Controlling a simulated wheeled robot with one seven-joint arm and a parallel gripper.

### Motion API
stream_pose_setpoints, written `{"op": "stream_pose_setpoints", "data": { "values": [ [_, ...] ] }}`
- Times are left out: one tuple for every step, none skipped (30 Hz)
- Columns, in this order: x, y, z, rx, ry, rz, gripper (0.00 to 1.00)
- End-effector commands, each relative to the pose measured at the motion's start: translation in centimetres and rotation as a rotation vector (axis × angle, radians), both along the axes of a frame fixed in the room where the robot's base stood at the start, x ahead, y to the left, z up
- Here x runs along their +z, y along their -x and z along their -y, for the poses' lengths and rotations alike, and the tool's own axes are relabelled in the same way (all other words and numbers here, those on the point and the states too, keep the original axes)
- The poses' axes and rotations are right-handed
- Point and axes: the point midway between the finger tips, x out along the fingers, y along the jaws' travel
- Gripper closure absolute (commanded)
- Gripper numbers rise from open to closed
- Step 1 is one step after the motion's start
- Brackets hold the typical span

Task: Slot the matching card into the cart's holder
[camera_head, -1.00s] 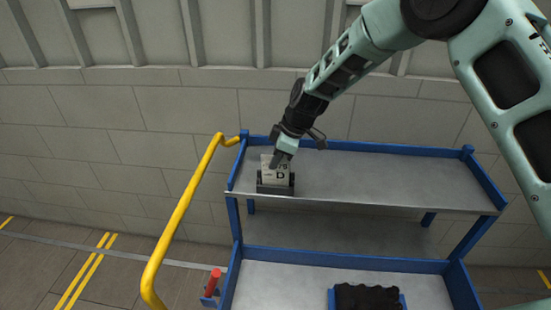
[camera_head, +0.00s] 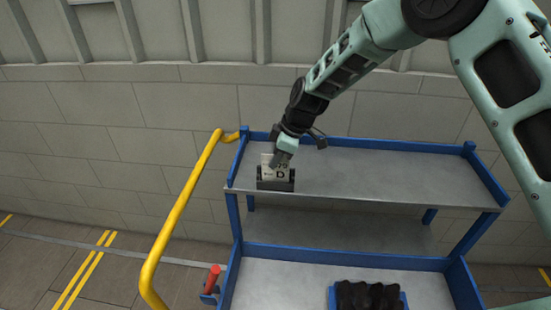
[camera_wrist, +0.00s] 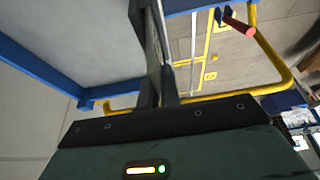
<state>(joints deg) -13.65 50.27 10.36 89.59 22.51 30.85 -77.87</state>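A white card (camera_head: 269,173) marked with a "D" and a partly covered number stands upright at the front left of the cart's top shelf. Its lower edge is hidden behind the front wall of the black card holder (camera_head: 275,186), so it sits in the holder. My gripper (camera_head: 280,160) comes down from the upper right and its fingers are closed on the card's upper part, covering some of its print. In the wrist view the fingers (camera_wrist: 156,45) are close together; the card's face is not visible there.
The blue-framed cart's grey top shelf (camera_head: 390,178) is otherwise bare. A yellow handrail (camera_head: 183,212) rises at the cart's left. A blue bin with dark contents (camera_head: 368,296) and a red-handled part (camera_head: 212,279) are lower down. A block wall stands behind.

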Motion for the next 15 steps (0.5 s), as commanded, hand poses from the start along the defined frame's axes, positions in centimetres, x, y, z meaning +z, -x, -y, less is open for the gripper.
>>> {"op": "stream_pose_setpoints", "data": {
  "values": [
    [-0.19,-0.01,0.01,0.0,0.0,0.0,1.0],
    [-0.25,-0.01,0.01,0.0,0.0,0.0,1.0],
    [-0.33,-0.01,0.01,0.0,0.0,0.0,1.0],
    [-0.38,-0.01,0.01,0.0,0.0,0.0,1.0],
    [-0.43,-0.01,0.01,0.0,0.0,0.0,1.0],
    [-0.34,-0.02,0.01,0.0,0.0,0.0,0.87],
    [-0.33,-0.01,0.01,0.0,0.0,0.0,0.79],
    [-0.32,-0.01,0.01,0.0,0.0,0.0,0.7],
    [-0.32,-0.01,0.01,0.0,0.0,0.0,0.7],
    [-0.32,-0.01,0.01,0.0,0.0,0.0,0.7],
    [-0.32,-0.01,0.01,0.0,0.0,0.0,0.7],
    [-0.32,-0.01,0.01,0.0,0.0,0.0,0.7],
    [-0.32,-0.01,0.01,0.0,0.0,0.0,0.7],
    [-0.32,-0.01,0.01,0.0,0.0,0.0,0.7],
    [-0.32,-0.01,0.02,0.0,0.0,0.0,0.7]
  ]
}}
